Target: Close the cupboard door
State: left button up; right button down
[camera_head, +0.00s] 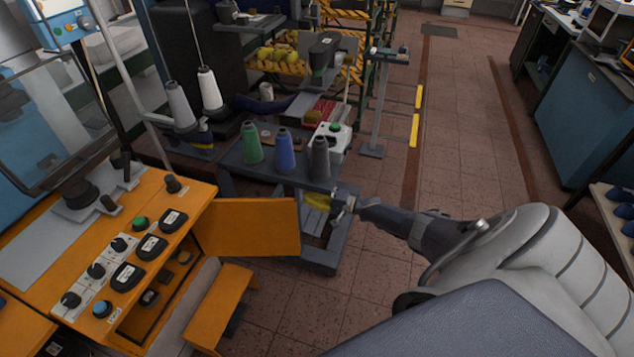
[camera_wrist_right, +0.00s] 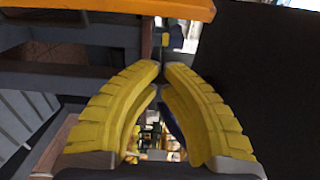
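The orange cupboard door (camera_head: 255,228) stands open in the head view, swung out to the right of the orange machine cabinet (camera_head: 195,200). The cupboard's opening shows below the control panel. My right gripper (camera_head: 318,202), with yellow fingers, is just right of the door's free edge, near its top corner; I cannot tell whether it touches. In the right wrist view the yellow fingers (camera_wrist_right: 162,68) curve together with their tips nearly meeting and nothing held between them. An orange edge (camera_wrist_right: 150,8) crosses the top of that view. My left gripper is not in view.
A grey stand (camera_head: 290,175) with green, blue and dark thread cones is close behind the door and right gripper. A low orange step (camera_head: 222,300) stands in front of the cupboard. A blue cabinet (camera_head: 590,115) is at the right. Tiled floor (camera_head: 450,140) between is clear.

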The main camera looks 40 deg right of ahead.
jog(key=shift+w+a, duration=0.15)
jog(key=shift+a, duration=1.05)
jog(key=shift+w+a, duration=0.1)
jog(key=shift+a, duration=1.05)
jog(key=shift+s+a, duration=0.1)
